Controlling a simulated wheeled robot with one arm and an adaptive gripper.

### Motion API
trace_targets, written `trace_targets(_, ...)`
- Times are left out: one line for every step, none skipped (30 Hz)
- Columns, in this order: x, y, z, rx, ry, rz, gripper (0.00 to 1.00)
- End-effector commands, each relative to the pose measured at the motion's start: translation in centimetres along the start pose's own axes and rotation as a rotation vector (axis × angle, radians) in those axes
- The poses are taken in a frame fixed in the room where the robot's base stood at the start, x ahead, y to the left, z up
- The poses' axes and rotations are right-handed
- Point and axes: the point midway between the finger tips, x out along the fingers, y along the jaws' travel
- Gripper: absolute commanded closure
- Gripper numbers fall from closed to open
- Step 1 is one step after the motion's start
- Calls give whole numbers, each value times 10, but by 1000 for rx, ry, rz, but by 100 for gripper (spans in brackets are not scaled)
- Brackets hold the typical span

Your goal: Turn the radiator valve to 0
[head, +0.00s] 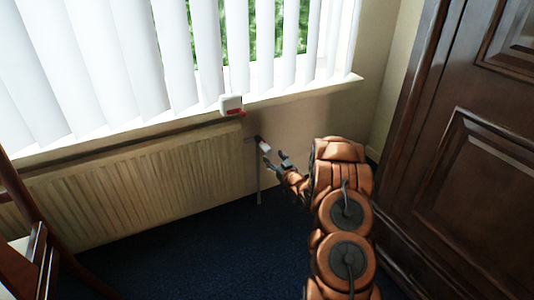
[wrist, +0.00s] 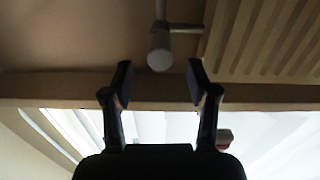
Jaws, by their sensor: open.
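The radiator valve (wrist: 159,52) shows in the wrist view as a small pale rounded head on a pipe, just beyond and between my fingertips. My gripper (wrist: 158,82) is open and empty, with one finger on each side of the valve's line and a gap to the valve. In the head view my gripper (head: 275,154) is at the radiator's right end, by the thin vertical pipe (head: 258,182). The valve there is small and mostly hidden by the fingers. No scale or number on the valve can be read.
The cream radiator (head: 130,185) runs along the wall under the windowsill (head: 300,92). A white box with a red mark (head: 231,104) sits at the sill above the valve. A dark wooden cabinet (head: 460,160) stands right, and a wooden chair (head: 38,245) left. Blue carpet (head: 200,250) is clear between.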

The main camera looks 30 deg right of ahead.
Motion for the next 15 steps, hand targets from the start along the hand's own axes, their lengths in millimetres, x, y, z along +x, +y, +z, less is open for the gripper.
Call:
trace_targets(7, -1, 1, -2, 3, -2, 41)
trace_targets(11, -1, 1, -3, 3, -2, 41)
trace_targets(17, -1, 1, -3, 3, -1, 41)
trace_targets(21, -1, 1, -3, 2, -1, 41)
trace_targets(25, -1, 1, -3, 2, -1, 41)
trace_targets(30, -2, 1, -3, 2, -2, 41)
trace_targets(34, -2, 1, -3, 2, -3, 41)
trace_targets(38, -2, 1, -2, 3, -3, 41)
trace_targets(43, -1, 0, -2, 3, -2, 41)
trace_targets(46, -1, 0, -3, 2, -1, 41)
trace_targets(49, -1, 0, -4, 2, -1, 41)
trace_targets(53, -1, 0, -3, 1, -1, 41)
trace_targets(56, -1, 0, -2, 1, -1, 41)
trace_targets(58, -1, 0, -2, 1, -1, 41)
trace_targets(60, -1, 0, -1, 1, -1, 41)
